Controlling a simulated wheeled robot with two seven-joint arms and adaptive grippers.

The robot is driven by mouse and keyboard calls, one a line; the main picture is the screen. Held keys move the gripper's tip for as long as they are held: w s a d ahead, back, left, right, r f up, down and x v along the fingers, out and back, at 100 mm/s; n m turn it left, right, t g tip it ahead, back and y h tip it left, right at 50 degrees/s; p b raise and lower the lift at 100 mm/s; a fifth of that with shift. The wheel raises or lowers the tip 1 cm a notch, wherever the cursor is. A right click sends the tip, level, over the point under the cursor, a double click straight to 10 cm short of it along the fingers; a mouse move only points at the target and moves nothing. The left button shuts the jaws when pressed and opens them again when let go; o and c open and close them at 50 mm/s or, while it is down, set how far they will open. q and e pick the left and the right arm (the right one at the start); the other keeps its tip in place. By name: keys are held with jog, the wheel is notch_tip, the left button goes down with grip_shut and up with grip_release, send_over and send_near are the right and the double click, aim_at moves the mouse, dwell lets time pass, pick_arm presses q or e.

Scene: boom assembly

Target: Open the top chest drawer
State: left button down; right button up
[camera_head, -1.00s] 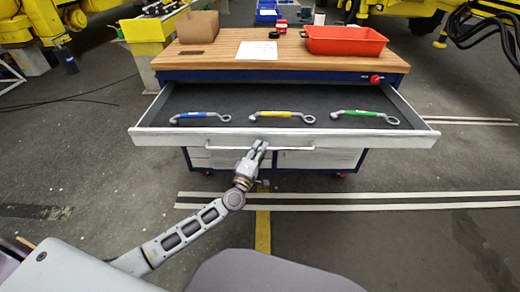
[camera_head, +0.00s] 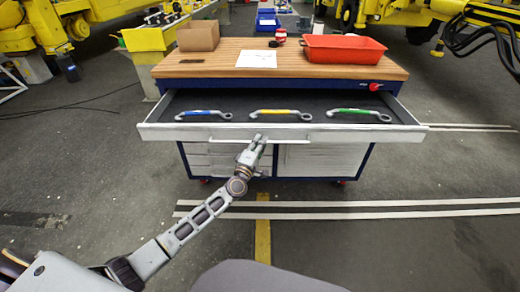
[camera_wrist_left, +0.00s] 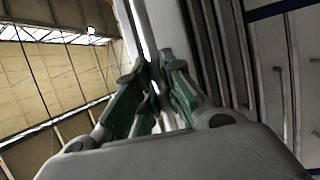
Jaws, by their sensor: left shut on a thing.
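The top chest drawer (camera_head: 395,132) is pulled out, showing its dark lining. Inside lie three wrenches: a blue one (camera_head: 203,114), a yellow one (camera_head: 280,113) and a green one (camera_head: 358,113). A long bar handle (camera_head: 310,141) runs along the drawer's white front. My left gripper (camera_head: 259,139) is at the handle, left of its middle, and is shut on it. In the left wrist view the fingers (camera_wrist_left: 156,82) close around the pale bar. My right gripper is not in view.
The chest's wooden top (camera_head: 215,65) carries a cardboard box (camera_head: 198,36), a paper sheet (camera_head: 256,59) and a red bin (camera_head: 343,47). Lower drawers (camera_head: 225,160) are shut.

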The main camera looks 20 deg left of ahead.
pick_arm(q)
jog(key=shift+w+a, duration=0.1)
jog(key=shift+w, duration=0.1)
jog(key=c, duration=1.9)
grip_release()
jog(key=o, duration=0.4)
jog(key=shift+s, duration=0.25)
jog(key=v, duration=1.1)
jog(key=shift+s+f, duration=0.15)
jog(key=shift+s, duration=0.1)
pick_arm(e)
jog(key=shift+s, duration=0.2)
